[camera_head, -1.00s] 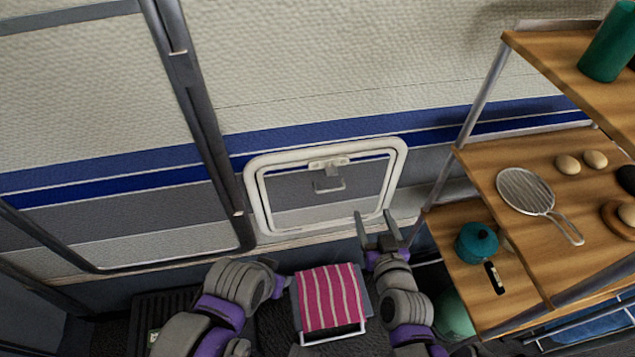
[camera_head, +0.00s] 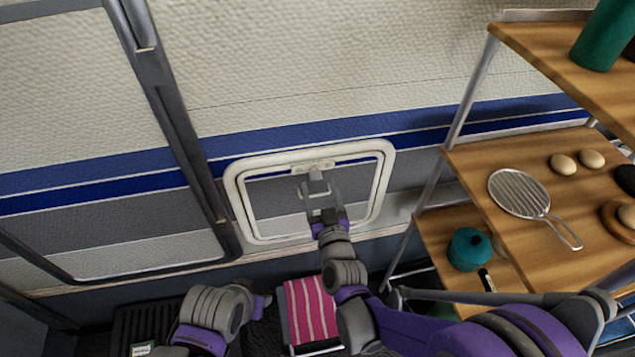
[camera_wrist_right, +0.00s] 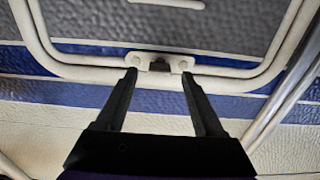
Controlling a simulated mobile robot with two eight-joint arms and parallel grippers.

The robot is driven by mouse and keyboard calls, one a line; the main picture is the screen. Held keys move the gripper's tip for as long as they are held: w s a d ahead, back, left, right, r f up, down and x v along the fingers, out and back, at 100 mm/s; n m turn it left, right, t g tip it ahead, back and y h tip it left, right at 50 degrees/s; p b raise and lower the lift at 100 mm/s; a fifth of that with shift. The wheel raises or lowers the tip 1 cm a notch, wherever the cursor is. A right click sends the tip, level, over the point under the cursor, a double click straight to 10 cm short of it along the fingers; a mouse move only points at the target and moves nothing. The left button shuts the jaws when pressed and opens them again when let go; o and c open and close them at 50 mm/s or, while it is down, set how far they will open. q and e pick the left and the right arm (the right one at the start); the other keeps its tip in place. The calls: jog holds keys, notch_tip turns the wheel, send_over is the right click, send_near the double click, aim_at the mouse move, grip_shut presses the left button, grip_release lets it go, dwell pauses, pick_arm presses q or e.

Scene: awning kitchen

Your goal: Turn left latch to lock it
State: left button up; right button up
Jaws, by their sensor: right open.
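A white-framed hatch (camera_head: 238,203) is set in the wall of the vehicle. Its latch (camera_head: 317,172) is at the middle of the top frame edge. In the wrist view the latch (camera_wrist_right: 160,65) appears as a dark piece on a pale mount. My right gripper (camera_head: 320,190) is open in front of the hatch, just below the latch. In the wrist view its two fingers (camera_wrist_right: 159,78) point at the latch, one on each side, with nothing between them; contact cannot be told. My left gripper (camera_head: 262,303) is low, left of the striped cloth; its jaws are unclear.
A wooden shelf unit (camera_head: 470,130) stands at the right, with a strainer (camera_head: 519,193), a teal pot (camera_head: 468,249) and a green bottle (camera_head: 604,38). A pink striped cloth (camera_head: 306,311) lies below the hatch. A grey door frame (camera_head: 172,115) is at the left.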

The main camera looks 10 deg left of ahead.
aim_at(313, 168)
jog(key=shift+x, duration=1.05)
grip_shut()
